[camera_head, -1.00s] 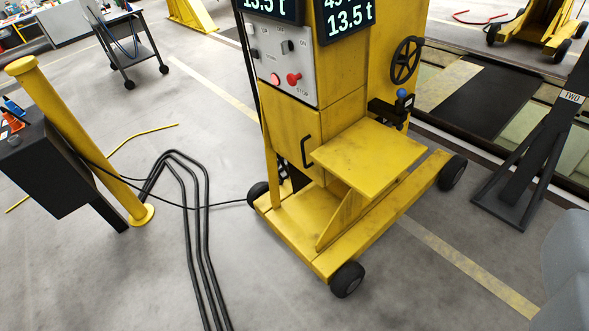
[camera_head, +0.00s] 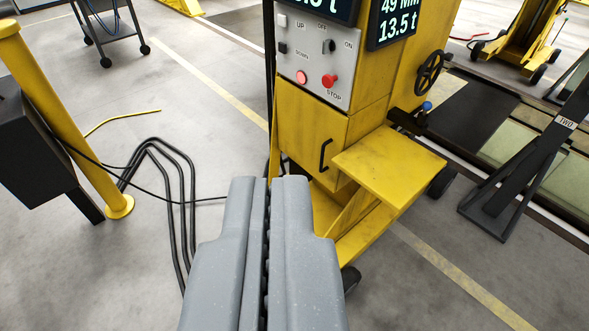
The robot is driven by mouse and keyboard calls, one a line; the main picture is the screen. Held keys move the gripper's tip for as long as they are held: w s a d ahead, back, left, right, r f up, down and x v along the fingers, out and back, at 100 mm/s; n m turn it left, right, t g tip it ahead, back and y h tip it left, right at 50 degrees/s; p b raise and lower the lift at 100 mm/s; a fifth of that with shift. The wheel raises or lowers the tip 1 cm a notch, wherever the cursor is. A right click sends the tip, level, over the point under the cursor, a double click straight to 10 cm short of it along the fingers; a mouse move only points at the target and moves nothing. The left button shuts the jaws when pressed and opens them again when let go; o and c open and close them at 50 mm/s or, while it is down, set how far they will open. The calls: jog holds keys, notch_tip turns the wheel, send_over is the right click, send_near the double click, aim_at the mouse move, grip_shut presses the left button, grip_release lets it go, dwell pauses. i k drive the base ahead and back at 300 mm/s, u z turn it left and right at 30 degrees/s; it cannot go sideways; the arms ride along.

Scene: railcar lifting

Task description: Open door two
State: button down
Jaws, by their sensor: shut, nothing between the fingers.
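A yellow cabinet door (camera_head: 300,130) is on the front of the yellow lifting column (camera_head: 369,120), below the control panel. It looks shut. Its black bar handle (camera_head: 324,155) stands upright near its right edge. A black stand (camera_head: 530,150) at the right carries a label reading TWO (camera_head: 566,123). My gripper (camera_head: 270,181) is grey, shut and empty. In the picture its tips lie below and left of the handle, apart from it, and hide part of the column's base.
A yellow shelf (camera_head: 390,162) juts out right of the door. The panel (camera_head: 315,60) has switches and red buttons. A yellow post (camera_head: 65,120) with a black box (camera_head: 35,140) stands left. Black cables (camera_head: 180,180) lie on the floor. A handwheel (camera_head: 430,70) is at right.

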aim_at(311, 133)
jog(key=u, duration=0.1)
jog(key=i, duration=1)
jog(key=z, duration=0.05)
